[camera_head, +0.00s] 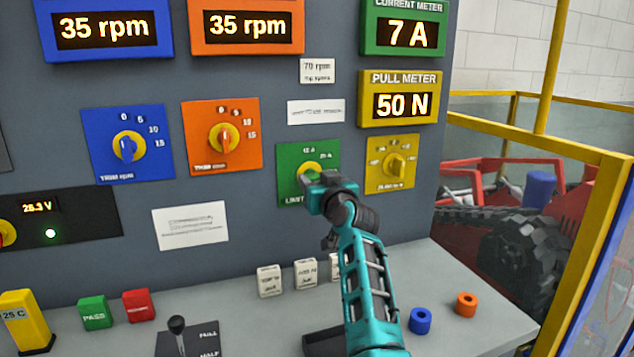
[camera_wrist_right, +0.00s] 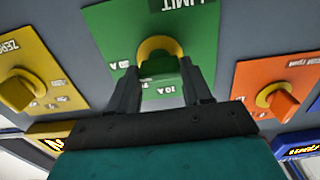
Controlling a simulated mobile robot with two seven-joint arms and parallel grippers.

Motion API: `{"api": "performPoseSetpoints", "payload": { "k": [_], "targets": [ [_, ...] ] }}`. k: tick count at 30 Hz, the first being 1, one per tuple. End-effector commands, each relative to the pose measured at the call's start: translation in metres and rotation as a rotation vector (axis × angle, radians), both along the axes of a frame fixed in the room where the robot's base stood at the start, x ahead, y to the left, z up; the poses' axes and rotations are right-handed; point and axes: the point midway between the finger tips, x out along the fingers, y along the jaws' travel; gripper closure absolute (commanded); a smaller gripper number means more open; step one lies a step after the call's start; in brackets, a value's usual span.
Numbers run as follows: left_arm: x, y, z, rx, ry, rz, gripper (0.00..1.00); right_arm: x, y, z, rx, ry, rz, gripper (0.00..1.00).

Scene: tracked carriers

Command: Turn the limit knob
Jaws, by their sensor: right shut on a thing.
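The limit knob (camera_wrist_right: 158,62) is a green knob with a yellow collar on a green panel (camera_head: 290,157) marked LIMIT. In the head view my right gripper (camera_head: 309,183) covers most of it, and only the yellow collar shows above the gripper. In the right wrist view my right gripper (camera_wrist_right: 160,85) has one finger on each side of the knob and is shut on it. The knob's exact pointing direction is hidden by the fingers. My left gripper is not in view.
A yellow knob panel (camera_head: 391,163) is right of the limit panel, an orange one (camera_head: 222,137) left. Meters above read 7 A and 50 N. A yellow railing (camera_head: 560,155) is at right.

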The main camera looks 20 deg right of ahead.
Motion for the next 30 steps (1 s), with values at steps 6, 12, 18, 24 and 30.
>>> {"api": "performPoseSetpoints", "payload": {
  "k": [6,12,18,24,30],
  "targets": [
    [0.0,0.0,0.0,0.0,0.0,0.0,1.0,0.0,0.0,0.0,-0.001,0.0,-0.001,0.82],
    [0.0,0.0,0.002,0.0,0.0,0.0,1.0,0.0,-0.001,0.0,-0.026,0.0,-0.001,0.82],
    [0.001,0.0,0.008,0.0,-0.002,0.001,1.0,0.0,-0.001,0.001,-0.119,-0.004,-0.001,0.82],
    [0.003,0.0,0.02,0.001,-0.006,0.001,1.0,0.0,-0.001,0.002,-0.279,-0.008,-0.001,0.82],
    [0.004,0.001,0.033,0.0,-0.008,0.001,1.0,0.0,-0.001,0.002,-0.469,-0.015,0.0,0.82]
  ]
}}
